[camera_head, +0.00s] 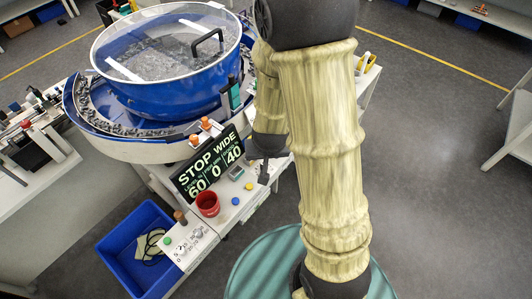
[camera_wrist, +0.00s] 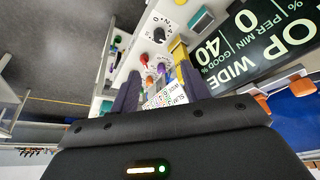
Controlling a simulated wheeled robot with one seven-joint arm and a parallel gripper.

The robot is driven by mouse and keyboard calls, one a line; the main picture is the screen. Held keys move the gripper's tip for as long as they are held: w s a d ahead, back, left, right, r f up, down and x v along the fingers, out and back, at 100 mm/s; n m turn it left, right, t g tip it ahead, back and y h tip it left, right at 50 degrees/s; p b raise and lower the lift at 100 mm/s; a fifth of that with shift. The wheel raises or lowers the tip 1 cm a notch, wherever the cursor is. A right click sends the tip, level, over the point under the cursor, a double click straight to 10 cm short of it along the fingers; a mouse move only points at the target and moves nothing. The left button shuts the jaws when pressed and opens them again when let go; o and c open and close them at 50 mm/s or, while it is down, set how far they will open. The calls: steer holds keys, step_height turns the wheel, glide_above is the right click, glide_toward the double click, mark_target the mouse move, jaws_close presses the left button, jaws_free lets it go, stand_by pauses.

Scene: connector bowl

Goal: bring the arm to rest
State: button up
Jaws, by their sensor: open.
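My arm rises at the centre of the head view and bends over at a dark joint at the top. My gripper (camera_head: 263,174) points down beside the black sign and above the white control ledge; it is partly hidden by my own arm. In the wrist view my gripper (camera_wrist: 156,82) shows two dark fingers standing apart, with nothing held between them. Beyond the fingers are a panel with knobs (camera_wrist: 160,32), coloured buttons and a printed label (camera_wrist: 166,97).
A blue bowl feeder (camera_head: 165,92) with a clear lid stands left. The "STOP WIDE" sign (camera_head: 208,165), also in the wrist view (camera_wrist: 240,45), is close to my gripper. Open floor (camera_head: 430,170) lies right.

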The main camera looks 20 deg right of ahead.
steer(key=shift+s+r, duration=0.1)
steer(key=shift+s, duration=0.05)
stand_by(0.4)
steer(key=s+d+r+n+g, duration=0.1)
steer(key=s+d+r+g, duration=0.1)
steer(key=s+r, duration=0.5)
step_height(320, 180, up, 2)
steer(key=shift+s+r+n+y, duration=0.15)
steer(key=shift+r+n+y, duration=0.1)
steer(key=shift+n+y, duration=0.15)
stand_by(0.6)
stand_by(0.5)
